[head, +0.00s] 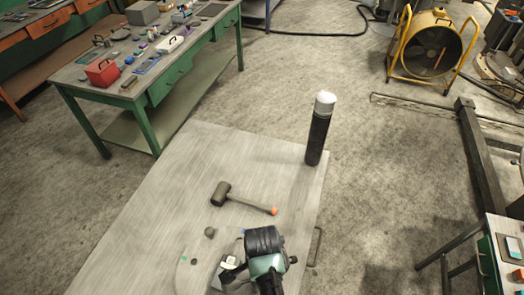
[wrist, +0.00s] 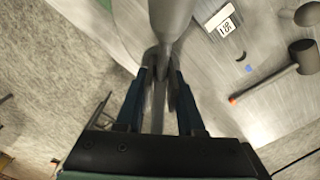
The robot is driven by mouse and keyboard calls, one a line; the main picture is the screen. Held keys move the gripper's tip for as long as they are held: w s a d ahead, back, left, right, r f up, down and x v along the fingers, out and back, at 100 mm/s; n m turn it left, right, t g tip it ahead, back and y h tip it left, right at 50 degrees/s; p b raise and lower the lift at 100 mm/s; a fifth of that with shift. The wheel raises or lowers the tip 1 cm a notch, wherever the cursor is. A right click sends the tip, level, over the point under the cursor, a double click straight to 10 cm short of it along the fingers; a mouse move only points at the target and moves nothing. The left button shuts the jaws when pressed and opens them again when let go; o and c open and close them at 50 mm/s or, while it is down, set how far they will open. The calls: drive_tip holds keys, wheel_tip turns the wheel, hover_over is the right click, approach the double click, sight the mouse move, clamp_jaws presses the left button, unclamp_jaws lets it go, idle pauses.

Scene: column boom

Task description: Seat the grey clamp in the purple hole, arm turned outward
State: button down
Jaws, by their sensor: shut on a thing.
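The grey clamp (wrist: 170,22) is between the fingers of my gripper (wrist: 162,72) in the wrist view. I see it as a smooth grey bar running up out of the frame, with a narrower part between the fingers. My gripper is shut on it. In the head view my own wrist hides the fingers and most of the clamp. Which way the clamp's arm points cannot be told.
A mallet (head: 232,198) lies on the grey tabletop (head: 150,215). A black post with a white top (head: 318,130) stands at its far right corner. A dark knob (head: 209,232) and a white label (wrist: 222,20) are near the gripper. A green workbench (head: 165,85) stands at back left.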

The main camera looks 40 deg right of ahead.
drive_tip(key=shift+f, duration=0.25)
drive_tip(key=shift+f+b, duration=1.55)
drive_tip(key=shift+f, duration=0.45)
drive_tip(key=c, duration=0.8)
unclamp_jaws()
drive_tip(key=shift+r, duration=0.15)
drive_tip(key=shift+r+p, duration=2.55)
drive_tip(key=shift+p, duration=0.2)
drive_tip(key=shift+r, duration=1.1)
drive_tip(key=o, duration=0.6)
drive_tip(key=shift+c, duration=0.2)
